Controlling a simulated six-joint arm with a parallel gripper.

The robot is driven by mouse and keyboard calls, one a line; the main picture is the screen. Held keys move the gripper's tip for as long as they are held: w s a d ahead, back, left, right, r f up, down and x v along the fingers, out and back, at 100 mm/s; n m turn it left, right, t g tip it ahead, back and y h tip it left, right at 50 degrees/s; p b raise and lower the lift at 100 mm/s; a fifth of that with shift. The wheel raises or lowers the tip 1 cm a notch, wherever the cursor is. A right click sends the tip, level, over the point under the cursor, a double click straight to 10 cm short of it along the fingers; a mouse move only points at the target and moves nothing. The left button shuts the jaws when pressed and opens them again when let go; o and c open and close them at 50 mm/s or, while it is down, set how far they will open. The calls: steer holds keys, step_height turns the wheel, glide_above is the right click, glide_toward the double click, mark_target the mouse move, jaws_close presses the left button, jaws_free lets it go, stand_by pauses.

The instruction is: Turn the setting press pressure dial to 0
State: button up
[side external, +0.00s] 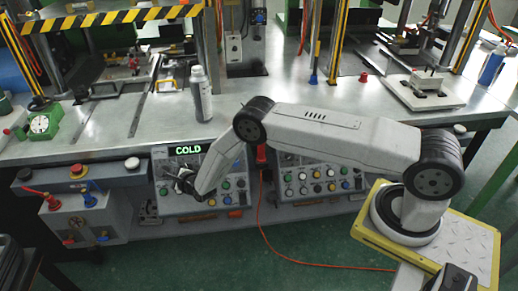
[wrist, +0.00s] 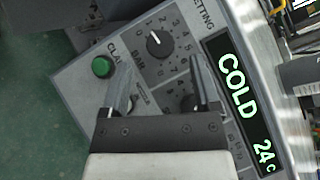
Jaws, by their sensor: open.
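A black dial (wrist: 158,44) with a scale of numbers, 0 among them, and the word BAR sits on the grey panel in the wrist view. Its white mark points up and left, towards the low numbers; the exact reading is unclear. My gripper (wrist: 161,76) is open and empty, with its fingertips below this dial in the picture. A second dark knob (wrist: 188,103) shows between the fingers, close to the right finger and partly hidden. In the side external view my gripper (side external: 180,184) is at the left control panel (side external: 165,205), where the arm hides part of it.
A green button (wrist: 102,67) sits left of the dial. A lit display (wrist: 240,100) reads COLD 24c; it also shows in the side external view (side external: 189,149). A second control panel (side external: 318,180) stands to the right. A white bottle (side external: 201,92) stands on the metal table.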

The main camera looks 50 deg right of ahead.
steer(key=shift+x, duration=1.85)
jaws_close()
